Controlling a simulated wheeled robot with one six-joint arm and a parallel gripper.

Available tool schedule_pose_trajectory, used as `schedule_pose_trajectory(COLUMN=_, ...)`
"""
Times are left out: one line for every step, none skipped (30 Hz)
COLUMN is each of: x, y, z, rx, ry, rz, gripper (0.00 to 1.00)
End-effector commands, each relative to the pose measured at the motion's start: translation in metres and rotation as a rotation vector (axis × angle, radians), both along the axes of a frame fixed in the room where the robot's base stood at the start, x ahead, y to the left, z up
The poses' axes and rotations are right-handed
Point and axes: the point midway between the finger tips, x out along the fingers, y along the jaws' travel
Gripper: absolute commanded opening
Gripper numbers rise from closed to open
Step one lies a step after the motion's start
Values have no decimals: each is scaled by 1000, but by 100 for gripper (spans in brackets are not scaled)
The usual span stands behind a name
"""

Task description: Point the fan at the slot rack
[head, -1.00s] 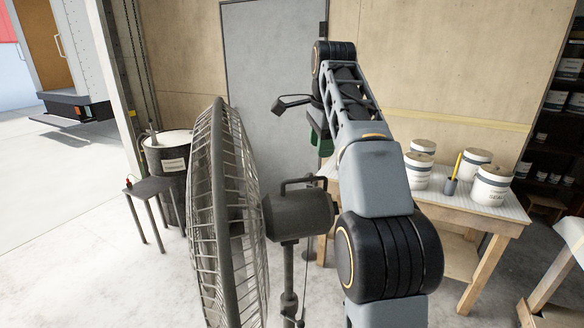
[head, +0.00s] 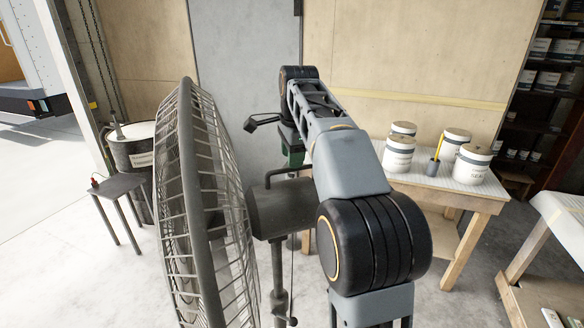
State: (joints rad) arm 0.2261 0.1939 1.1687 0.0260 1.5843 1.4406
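The fan (head: 190,210) stands close in front of me, left of centre. Its round grey wire cage is seen nearly edge-on and faces left. Its dark motor housing (head: 280,208), with a bar handle on top, sits behind the cage on an upright pole (head: 279,270). My arm reaches forward past the fan's right side. My gripper (head: 292,152) is at the far end, beyond the motor housing as seen from here; a green part shows there. Its fingertips are hidden or too small to make out. I cannot identify a slot rack.
A workbench (head: 480,200) with white tubs (head: 473,163) stands at right. Dark shelves (head: 520,115) are behind it. A drum (head: 133,150) and small stool (head: 118,186) stand at left. Open floor lies front left.

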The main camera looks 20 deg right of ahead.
Motion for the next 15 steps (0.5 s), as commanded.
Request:
schedule_pose_trajectory(x=1, y=0, z=-8, rx=0, ry=2, rz=0, gripper=40)
schedule_pose_trajectory(x=2, y=0, z=-11, rx=0, ry=2, rz=0, gripper=40)
schedule_pose_trajectory(x=3, y=-1, z=-15, rx=0, ry=3, rz=-1, gripper=40)
schedule_pose_trajectory(x=3, y=-1, z=-18, rx=0, ry=2, rz=-1, gripper=40)
schedule_pose_trajectory(x=4, y=-1, z=-20, rx=0, ry=1, rz=-1, gripper=40)
schedule_pose_trajectory(x=4, y=-1, z=-23, rx=0, ry=1, rz=-1, gripper=40)
schedule_pose_trajectory(x=4, y=-2, z=-25, rx=1, ry=2, rz=-2, gripper=40)
schedule_pose_trajectory(x=5, y=-2, z=-27, rx=0, ry=1, rz=-2, gripper=40)
schedule_pose_trajectory(x=5, y=-2, z=-28, rx=-1, ry=0, rz=-2, gripper=40)
schedule_pose_trajectory(x=6, y=-2, z=-29, rx=-1, ry=0, rz=-2, gripper=40)
schedule_pose_trajectory(x=6, y=-2, z=-30, rx=-1, ry=0, rz=-2, gripper=40)
schedule_pose_trajectory(x=6, y=-2, z=-31, rx=-1, ry=0, rz=-2, gripper=40)
schedule_pose_trajectory(x=6, y=-2, z=-31, rx=0, ry=0, rz=-3, gripper=40)
schedule_pose_trajectory(x=6, y=-2, z=-31, rx=0, ry=0, rz=-3, gripper=40)
schedule_pose_trajectory(x=6, y=-2, z=-31, rx=0, ry=0, rz=-3, gripper=40)
